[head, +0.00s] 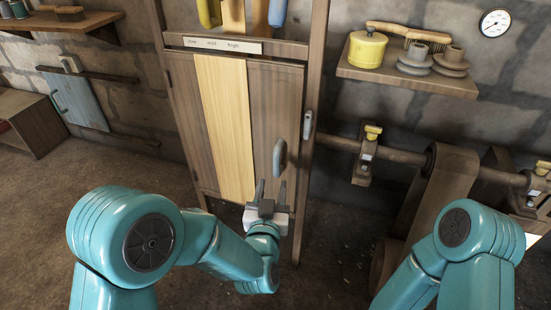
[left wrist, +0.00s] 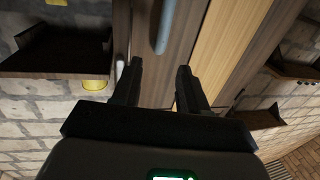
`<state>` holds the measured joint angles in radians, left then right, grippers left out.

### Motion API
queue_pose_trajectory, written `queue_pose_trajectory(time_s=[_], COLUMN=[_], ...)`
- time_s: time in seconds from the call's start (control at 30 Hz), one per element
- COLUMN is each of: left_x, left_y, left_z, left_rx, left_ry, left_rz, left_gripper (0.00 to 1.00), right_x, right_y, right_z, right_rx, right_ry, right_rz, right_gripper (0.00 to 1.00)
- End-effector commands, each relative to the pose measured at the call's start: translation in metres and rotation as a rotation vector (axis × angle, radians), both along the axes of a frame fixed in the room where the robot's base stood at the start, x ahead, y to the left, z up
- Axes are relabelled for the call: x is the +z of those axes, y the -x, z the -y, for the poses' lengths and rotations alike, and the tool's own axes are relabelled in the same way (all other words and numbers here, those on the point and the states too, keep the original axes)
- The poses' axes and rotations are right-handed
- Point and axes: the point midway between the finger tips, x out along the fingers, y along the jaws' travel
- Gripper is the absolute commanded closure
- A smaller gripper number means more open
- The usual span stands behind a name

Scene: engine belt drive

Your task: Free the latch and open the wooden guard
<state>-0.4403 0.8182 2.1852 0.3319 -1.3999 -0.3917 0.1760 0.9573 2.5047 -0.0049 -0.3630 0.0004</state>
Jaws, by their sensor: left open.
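The wooden guard (head: 277,100) is a tall plank door with one pale board down its middle. It looks closed in its frame. A grey upright handle (head: 279,157) is on its right part, and a small grey latch (head: 308,124) is on the right post. My left gripper (head: 271,187) is open and empty, just below the handle and apart from it. In the left wrist view, my open fingers (left wrist: 158,75) point toward the guard; the handle (left wrist: 165,27) shows beyond them, and the pale latch (left wrist: 120,70) beside them. My right gripper is out of view.
A shelf (head: 400,80) with a yellow canister (head: 367,50) juts out at upper right. A horizontal shaft (head: 400,156) with a wide belt (head: 437,195) runs right of the guard. A label strip (head: 222,45) is above the door. The floor before the guard looks clear.

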Motion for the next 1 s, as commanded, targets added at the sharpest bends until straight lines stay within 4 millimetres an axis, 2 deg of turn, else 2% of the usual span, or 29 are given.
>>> queue_pose_trajectory(time_s=[0.03, 0.3, 0.5, 0.7, 0.93, 0.97, 1.0], left_x=[-0.001, -0.002, -0.001, -0.001, 0.0, 0.0, 0.0], left_y=[-0.013, -0.076, -0.107, -0.118, -0.118, -0.118, -0.118], left_z=[-0.001, 0.005, 0.008, 0.009, 0.009, 0.009, 0.009], left_rx=[0.004, 0.003, 0.003, 0.001, 0.001, 0.001, 0.001], left_ry=[0.001, 0.0, 0.0, -0.001, -0.001, -0.001, -0.001], left_rz=[0.002, 0.001, 0.001, -0.001, -0.001, -0.001, -0.001], left_gripper=[0.57, 0.57, 0.57, 0.57, 0.57, 0.63, 0.76], right_x=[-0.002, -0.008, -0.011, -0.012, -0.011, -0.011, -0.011], right_y=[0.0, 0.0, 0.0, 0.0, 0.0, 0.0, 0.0], right_z=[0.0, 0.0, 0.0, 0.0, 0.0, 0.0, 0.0], right_rx=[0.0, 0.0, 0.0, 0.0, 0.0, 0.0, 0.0], right_ry=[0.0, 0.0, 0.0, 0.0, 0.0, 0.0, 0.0], right_rz=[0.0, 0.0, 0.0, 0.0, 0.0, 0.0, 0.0], right_gripper=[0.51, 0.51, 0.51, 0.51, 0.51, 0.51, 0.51])
